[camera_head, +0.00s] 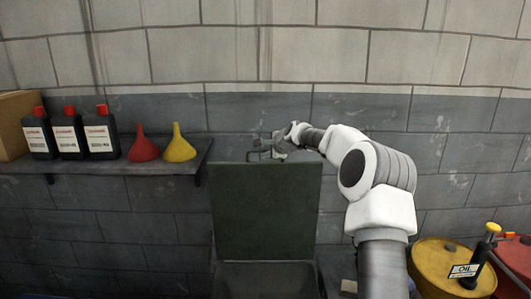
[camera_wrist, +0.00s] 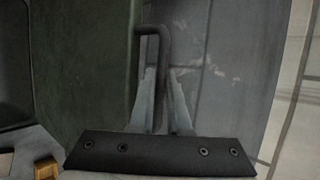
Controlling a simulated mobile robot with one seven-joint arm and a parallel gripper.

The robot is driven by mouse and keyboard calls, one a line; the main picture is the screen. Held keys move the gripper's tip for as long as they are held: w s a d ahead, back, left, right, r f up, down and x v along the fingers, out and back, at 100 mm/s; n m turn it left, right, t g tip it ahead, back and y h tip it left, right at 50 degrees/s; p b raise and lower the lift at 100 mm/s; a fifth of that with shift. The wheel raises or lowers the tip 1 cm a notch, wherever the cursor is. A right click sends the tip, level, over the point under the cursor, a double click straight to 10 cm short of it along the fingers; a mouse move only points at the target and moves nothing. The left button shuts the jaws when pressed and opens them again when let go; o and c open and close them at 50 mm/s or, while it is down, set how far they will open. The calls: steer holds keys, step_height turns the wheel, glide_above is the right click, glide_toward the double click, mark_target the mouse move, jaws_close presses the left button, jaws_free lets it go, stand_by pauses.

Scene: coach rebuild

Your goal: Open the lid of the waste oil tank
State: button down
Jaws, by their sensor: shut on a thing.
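The dark green lid (camera_head: 265,212) of the waste oil tank (camera_head: 265,278) stands raised, about upright, at the back of the tank in the head view. The dark tank top shows below it. My gripper (camera_head: 270,149) is at the lid's upper edge, near the wall. In the wrist view my gripper (camera_wrist: 160,78) has its two fingers on either side of a dark bent handle bar (camera_wrist: 153,30), shut on it. The lid also shows as a green panel (camera_wrist: 82,70) at left in the wrist view. The fingertip contact is partly hidden in the head view.
A wall shelf (camera_head: 110,165) at left holds several black bottles (camera_head: 69,135), a red funnel (camera_head: 143,147), a yellow funnel (camera_head: 179,148) and a cardboard box (camera_head: 15,125). A yellow oil drum (camera_head: 435,262) and red drum (camera_head: 515,258) stand at lower right. The block wall is close behind the lid.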

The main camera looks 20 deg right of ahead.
steer(key=c, duration=0.9)
jaws_free()
steer(key=shift+s+d, duration=0.1)
steer(key=b+v, duration=0.5)
steer(key=v, duration=1.2)
steer(key=shift+s+r, duration=0.1)
steer(key=shift+r, duration=0.05)
